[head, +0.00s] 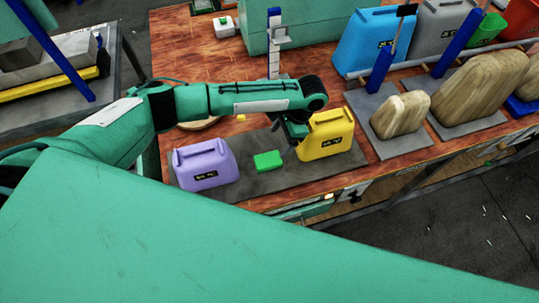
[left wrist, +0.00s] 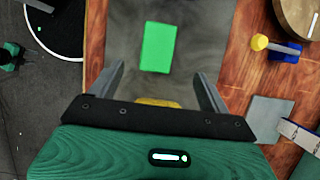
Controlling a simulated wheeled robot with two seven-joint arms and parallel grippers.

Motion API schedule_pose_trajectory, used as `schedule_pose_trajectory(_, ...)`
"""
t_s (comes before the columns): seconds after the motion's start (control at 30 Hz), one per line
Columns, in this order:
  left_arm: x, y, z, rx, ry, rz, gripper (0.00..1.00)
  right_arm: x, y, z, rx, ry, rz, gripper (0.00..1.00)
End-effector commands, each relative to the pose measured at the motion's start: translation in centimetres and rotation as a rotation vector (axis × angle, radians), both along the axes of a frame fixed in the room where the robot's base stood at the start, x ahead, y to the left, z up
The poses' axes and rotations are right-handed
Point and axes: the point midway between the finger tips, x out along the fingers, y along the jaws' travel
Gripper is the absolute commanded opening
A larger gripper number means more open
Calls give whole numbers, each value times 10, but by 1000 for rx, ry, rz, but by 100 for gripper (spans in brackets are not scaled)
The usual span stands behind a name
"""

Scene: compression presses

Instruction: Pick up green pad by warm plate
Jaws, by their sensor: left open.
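The green pad (head: 267,161) lies flat on a dark grey plate (head: 262,183), between a purple jug (head: 205,165) and a yellow jug (head: 327,134). I cannot tell whether this grey plate is the warm plate. A bit of yellow shows between the finger bases. My right gripper is not in view.
The wooden bench (head: 178,60) carries a blue jug (head: 372,40), a grey jug (head: 440,28) and tan blocks (head: 401,115) on grey plates at the right. A blue post (head: 274,42) stands behind my left arm. The bench's front edge is close to the pad.

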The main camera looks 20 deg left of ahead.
Motion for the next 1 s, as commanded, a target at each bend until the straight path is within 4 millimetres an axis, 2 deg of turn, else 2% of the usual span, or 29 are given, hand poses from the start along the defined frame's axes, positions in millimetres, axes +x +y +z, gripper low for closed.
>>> schedule_pose_trajectory(0.03,-3,4,-7,3,2,2,80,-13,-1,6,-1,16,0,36)
schedule_pose_trajectory(0.1,-5,9,-19,3,1,3,80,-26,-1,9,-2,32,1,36)
schedule_pose_trajectory(0.2,-9,13,-34,2,1,3,80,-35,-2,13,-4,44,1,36)
schedule_pose_trajectory(0.33,-11,16,-45,1,-1,1,80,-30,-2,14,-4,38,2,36)
schedule_pose_trajectory(0.43,-12,17,-50,2,-1,1,80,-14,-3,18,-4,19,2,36)
schedule_pose_trajectory(0.6,-17,20,-67,2,0,1,80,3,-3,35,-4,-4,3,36)
schedule_pose_trajectory(0.8,-22,26,-92,2,1,1,80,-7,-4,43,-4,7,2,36)
schedule_pose_trajectory(1.0,-23,28,-98,-1,-1,1,80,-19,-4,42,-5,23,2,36)
